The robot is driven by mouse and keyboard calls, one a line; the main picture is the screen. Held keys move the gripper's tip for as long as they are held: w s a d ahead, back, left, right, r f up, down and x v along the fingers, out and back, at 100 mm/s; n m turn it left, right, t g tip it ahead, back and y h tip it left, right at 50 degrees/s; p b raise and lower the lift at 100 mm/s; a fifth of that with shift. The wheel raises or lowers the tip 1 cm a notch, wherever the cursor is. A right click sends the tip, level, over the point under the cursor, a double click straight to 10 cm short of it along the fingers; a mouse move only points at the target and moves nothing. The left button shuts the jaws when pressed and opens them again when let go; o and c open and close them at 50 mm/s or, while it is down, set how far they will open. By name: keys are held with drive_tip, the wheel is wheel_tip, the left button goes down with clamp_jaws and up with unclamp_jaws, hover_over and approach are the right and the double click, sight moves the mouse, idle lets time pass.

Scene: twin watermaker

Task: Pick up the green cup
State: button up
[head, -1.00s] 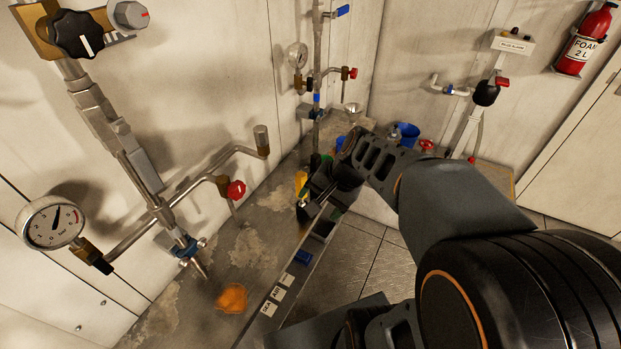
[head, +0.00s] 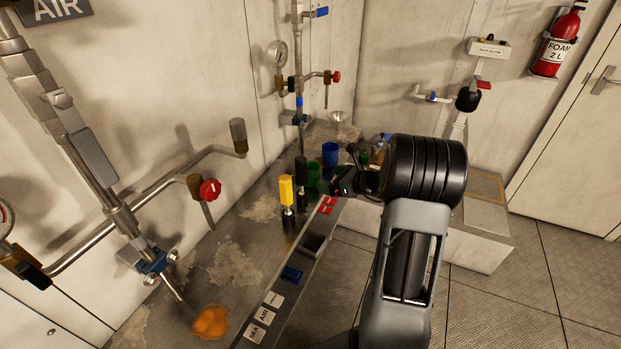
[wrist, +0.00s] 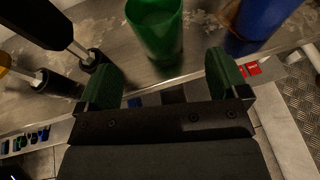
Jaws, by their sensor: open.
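The green cup (wrist: 155,28) stands on the grey bench, at the top middle of the wrist view. In the head view the green cup (head: 313,174) is small and partly crowded by my gripper and a black-handled tool. My gripper (wrist: 165,82) is open and empty, with its two green-padded fingers apart. The cup is just beyond the fingertips, roughly lined up with the gap between them, and not between the fingers. In the head view my gripper (head: 332,184) is close to the cup's right side.
A blue cup (head: 330,153) stands behind the green one. A black-handled tool (head: 301,178) and a yellow-handled tool (head: 287,192) stand upright to the left. Pipes with a red valve (head: 210,189) line the wall. An orange patch (head: 210,321) lies on the near bench.

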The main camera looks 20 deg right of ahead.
sight(318, 177)
drive_tip(key=shift+x, duration=3.9)
drive_tip(key=shift+c, duration=0.2)
drive_tip(key=c, duration=1)
drive_tip(key=shift+r, duration=0.1)
